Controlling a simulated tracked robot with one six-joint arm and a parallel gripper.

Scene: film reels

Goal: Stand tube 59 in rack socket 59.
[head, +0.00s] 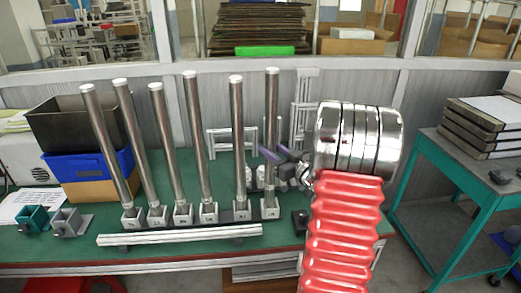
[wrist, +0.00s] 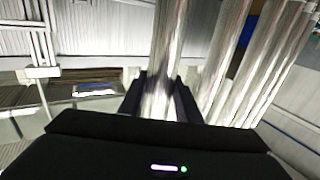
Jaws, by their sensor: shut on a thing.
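A tall silver tube (head: 272,110) with a pale cap stands nearly upright at the right end of a row of similar tubes. My gripper (head: 275,153) is shut on it, fairly low on its length. In the wrist view the tube (wrist: 165,45) runs up between the two dark fingers (wrist: 160,98). The tube's lower end is at the rightmost socket block (head: 270,208) of the rack (head: 226,216); I cannot tell whether it is seated or just above. The socket numbers are too small to read, and no tube number shows.
Several other tubes (head: 236,130) stand in the rack close on the left. A pale rail (head: 180,234) lies in front. Grey and teal blocks (head: 68,222) and stacked bins (head: 85,125) are at the left of the green bench (head: 60,250). A teal cart (head: 450,170) stands right.

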